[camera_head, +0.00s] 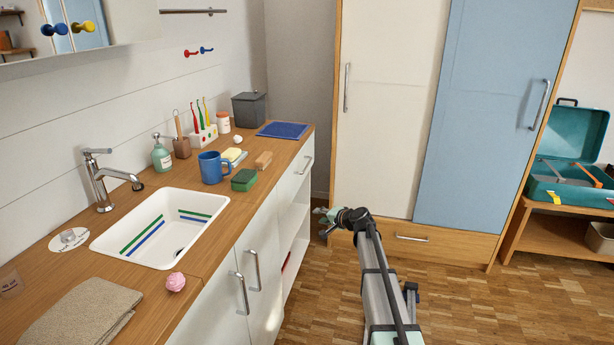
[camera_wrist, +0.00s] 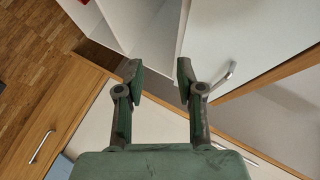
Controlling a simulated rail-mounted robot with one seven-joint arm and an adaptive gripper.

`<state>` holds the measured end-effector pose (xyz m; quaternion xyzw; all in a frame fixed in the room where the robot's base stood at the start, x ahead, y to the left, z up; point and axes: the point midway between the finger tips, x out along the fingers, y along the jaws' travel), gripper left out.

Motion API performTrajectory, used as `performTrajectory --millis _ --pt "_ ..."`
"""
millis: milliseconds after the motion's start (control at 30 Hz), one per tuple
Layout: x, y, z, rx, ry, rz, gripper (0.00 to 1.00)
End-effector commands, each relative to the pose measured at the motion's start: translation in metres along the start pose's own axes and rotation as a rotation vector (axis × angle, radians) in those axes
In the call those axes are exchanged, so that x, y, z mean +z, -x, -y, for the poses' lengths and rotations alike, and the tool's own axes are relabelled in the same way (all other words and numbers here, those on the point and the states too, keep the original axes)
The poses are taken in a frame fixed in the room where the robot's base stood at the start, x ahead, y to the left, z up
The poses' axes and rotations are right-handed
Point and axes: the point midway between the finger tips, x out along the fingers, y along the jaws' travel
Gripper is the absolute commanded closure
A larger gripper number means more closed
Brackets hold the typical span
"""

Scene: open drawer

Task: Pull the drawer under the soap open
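A tan soap bar (camera_head: 263,160) lies near the counter's front edge, towards its far end. Below that part of the counter is a white drawer (camera_head: 289,184) with a metal bar handle (camera_head: 306,165); it looks closed. My gripper (camera_head: 320,222) is in front of the cabinet, to the right of and lower than the handle. In the wrist view my gripper (camera_wrist: 158,72) is open, with nothing between its fingers. The drawer front (camera_wrist: 235,40) and its handle (camera_wrist: 224,76) show beyond the right finger, apart from it. The soap is not visible in the wrist view.
An open shelf (camera_head: 292,240) is below the drawer, and cabinet doors (camera_head: 250,285) are nearer. A wardrobe with a low wooden drawer (camera_head: 440,242) stands behind my gripper.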

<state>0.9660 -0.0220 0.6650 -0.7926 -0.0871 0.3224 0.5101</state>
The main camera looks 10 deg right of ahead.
Motion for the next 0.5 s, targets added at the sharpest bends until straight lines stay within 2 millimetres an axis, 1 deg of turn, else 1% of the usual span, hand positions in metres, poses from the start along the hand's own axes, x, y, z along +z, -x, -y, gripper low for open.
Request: performTrajectory --millis 33,100,200,300,400,500 --pt "-0.033 -0.008 0.025 -0.061 -0.033 -0.051 0.63" --pt "-0.065 -0.006 0.056 -0.137 -0.088 -0.111 0.63" --pt "-0.096 -0.002 0.085 -0.213 -0.157 -0.174 0.63" --pt "-0.11 0.0 0.097 -0.249 -0.197 -0.207 0.63" --pt "-0.114 -0.001 0.101 -0.26 -0.21 -0.215 0.63" --pt "-0.116 -0.007 0.102 -0.259 -0.21 -0.215 0.63"
